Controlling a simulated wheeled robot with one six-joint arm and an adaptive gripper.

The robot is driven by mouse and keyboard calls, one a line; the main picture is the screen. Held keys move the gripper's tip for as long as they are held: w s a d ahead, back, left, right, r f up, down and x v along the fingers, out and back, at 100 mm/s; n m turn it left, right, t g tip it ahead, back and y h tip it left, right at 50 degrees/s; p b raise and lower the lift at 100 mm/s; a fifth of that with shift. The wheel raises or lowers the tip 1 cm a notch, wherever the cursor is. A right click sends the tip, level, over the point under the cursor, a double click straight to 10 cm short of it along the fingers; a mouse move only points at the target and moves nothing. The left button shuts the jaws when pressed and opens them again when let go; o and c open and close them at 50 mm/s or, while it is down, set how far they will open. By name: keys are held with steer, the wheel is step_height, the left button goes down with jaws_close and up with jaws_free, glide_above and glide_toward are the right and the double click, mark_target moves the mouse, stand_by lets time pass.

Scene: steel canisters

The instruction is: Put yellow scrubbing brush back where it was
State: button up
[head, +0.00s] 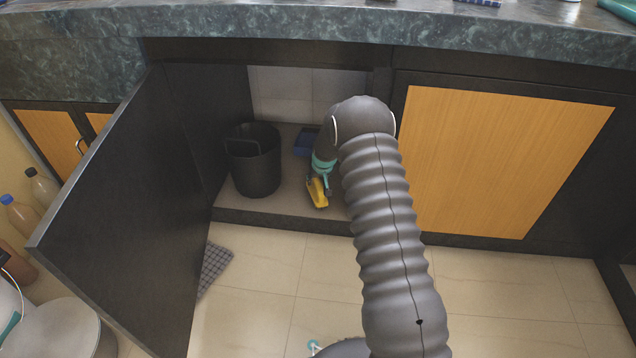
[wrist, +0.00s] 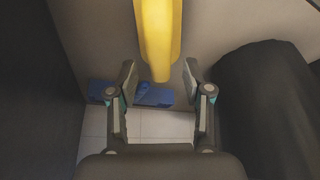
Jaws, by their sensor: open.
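The yellow scrubbing brush (head: 317,194) is inside the open cabinet, low over or on its floor near the front edge; I cannot tell whether it rests there. In the wrist view the yellow brush (wrist: 157,32) comes in from the top, and its near end lies between my fingertips. My gripper (wrist: 160,73) is open, with one finger on each side of the brush and visible gaps between. In the head view my gripper (head: 322,178) reaches down into the cabinet at the brush, and my arm hides part of that area.
A black bin (head: 254,160) stands left of the brush; its dark side fills the right of the wrist view (wrist: 262,105). A blue object (head: 305,141) lies behind the brush. The open cabinet door (head: 120,200) is at left. The countertop (head: 300,28) overhangs above.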

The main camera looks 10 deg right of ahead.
steer(key=v, duration=0.7)
steer(key=shift+s+r+p, duration=0.1)
steer(key=shift+r+p, duration=0.1)
steer(key=shift+p, duration=0.15)
steer(key=s+a+f+v, duration=0.1)
steer(key=s+v, duration=0.2)
steer(key=v, duration=1.3)
steer(key=s+f+v, duration=0.1)
steer(key=s+v, duration=0.2)
steer(key=v, duration=1.3)
steer(key=s+r, duration=0.2)
steer(key=s, duration=1.2)
steer(key=s+r, duration=0.2)
steer(key=s, duration=1.2)
steer(key=shift+s+a+r+m+t, duration=0.15)
steer(key=shift+s+r+m+t, duration=0.15)
steer(key=shift+m+t, duration=0.1)
steer(key=shift+c, duration=0.7)
